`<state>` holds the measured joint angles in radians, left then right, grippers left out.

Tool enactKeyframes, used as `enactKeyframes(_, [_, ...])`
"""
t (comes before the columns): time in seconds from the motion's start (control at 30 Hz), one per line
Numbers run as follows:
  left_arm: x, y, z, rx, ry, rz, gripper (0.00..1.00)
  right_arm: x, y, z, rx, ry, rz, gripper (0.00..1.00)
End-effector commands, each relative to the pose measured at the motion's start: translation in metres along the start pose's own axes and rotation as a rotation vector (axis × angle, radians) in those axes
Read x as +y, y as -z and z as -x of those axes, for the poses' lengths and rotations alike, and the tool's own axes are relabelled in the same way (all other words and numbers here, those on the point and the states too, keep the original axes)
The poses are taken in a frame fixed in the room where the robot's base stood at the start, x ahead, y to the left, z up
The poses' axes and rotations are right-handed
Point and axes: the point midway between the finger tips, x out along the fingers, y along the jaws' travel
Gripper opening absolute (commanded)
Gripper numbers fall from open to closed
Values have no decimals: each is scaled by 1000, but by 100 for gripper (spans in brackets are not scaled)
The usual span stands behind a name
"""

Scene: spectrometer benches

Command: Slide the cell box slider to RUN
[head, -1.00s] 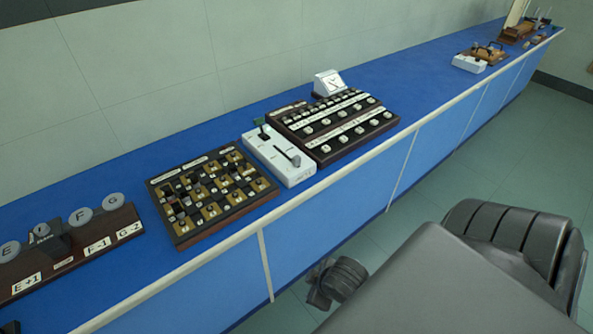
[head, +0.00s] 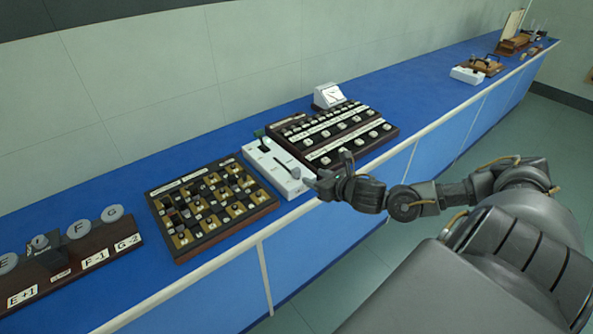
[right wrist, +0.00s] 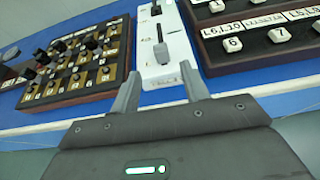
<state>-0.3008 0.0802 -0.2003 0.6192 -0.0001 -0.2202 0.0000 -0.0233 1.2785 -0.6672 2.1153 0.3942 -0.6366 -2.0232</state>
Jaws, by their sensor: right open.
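The white cell box (head: 275,165) stands on the blue bench between two dark panels. My right gripper (head: 325,172) is open, at the near right end of the box. Its two fingers (right wrist: 160,92) frame the box's near end in the wrist view, with nothing between them. My left gripper is not in view.
A panel of brass and black plugs (head: 213,207) stands left of the box. A dark panel with rows of white buttons (head: 345,130) stands right, with a small meter (head: 328,95) behind it. The bench's white front edge (head: 220,256) runs below. Open floor lies to the right.

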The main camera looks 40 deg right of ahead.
Motion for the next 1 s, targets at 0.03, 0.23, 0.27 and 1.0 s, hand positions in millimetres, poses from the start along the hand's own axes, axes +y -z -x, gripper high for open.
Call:
enactKeyframes(0.03, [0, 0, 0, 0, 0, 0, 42, -2, -1, 0, -2, 0, 16, 45])
enactKeyframes(0.23, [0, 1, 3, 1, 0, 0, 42, -2, -3, -7, -4, 0, 17, 45])
enactKeyframes(0.27, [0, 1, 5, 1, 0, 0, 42, -2, -3, -10, -5, 0, 17, 45])
enactKeyframes(1.0, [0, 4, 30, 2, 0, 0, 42, -1, -1, -108, -1, -1, 15, 45])
